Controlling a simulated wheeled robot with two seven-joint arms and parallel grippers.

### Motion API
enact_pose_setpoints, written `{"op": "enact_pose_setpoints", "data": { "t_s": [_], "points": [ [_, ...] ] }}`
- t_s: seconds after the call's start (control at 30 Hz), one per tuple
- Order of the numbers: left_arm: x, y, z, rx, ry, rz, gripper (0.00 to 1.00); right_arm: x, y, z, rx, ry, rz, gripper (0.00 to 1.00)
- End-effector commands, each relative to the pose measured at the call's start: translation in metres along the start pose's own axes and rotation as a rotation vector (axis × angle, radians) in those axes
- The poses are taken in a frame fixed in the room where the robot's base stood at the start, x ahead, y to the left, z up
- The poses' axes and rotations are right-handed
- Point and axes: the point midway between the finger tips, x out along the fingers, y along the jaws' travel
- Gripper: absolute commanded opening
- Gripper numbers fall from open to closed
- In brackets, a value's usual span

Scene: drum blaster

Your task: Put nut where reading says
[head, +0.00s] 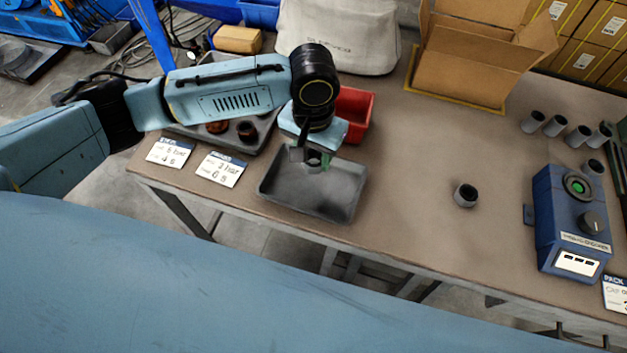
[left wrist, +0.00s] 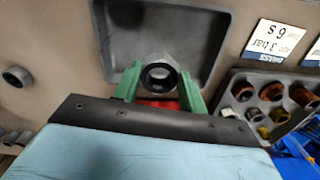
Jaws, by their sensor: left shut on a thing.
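My left gripper (head: 314,161) is shut on a grey metal nut (left wrist: 158,76). The left wrist view shows the nut between the two green fingers (left wrist: 159,88), its dark hole facing the camera. The gripper points down over a shallow grey tray (head: 335,198); I cannot tell how far above its floor the nut is. The tray holds nothing else that I can see. A blue device (head: 571,225) with a green-centred dial, a black knob and a small white display (head: 577,263) stands at the right; its reading is too small to make out. My right gripper is not in view.
A red bin (head: 356,108) stands behind the grey tray. A socketed rack (head: 193,135) with brown parts lies left, by two cards (head: 171,153) (head: 220,169). A grey cylinder (head: 466,195) stands alone; several more (head: 555,125) are at right. An open carton (head: 465,70) is behind.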

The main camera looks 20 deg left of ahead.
Motion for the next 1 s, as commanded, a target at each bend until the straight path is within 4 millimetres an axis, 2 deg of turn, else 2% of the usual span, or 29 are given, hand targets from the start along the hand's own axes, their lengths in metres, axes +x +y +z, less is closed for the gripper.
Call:
{"op": "enact_pose_setpoints", "data": {
  "t_s": [0.1, 0.5, 1.0],
  "points": [
    [0.022, -0.001, 0.0, -0.001, -0.002, -0.002, 0.13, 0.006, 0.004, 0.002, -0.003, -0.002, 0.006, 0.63],
    [0.077, -0.001, 0.0, -0.002, 0.0, -0.001, 0.13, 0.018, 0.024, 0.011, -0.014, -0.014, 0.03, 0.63],
    [0.085, -0.001, 0.001, -0.002, -0.001, 0.0, 0.13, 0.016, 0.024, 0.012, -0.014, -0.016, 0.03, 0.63]
  ]
}}
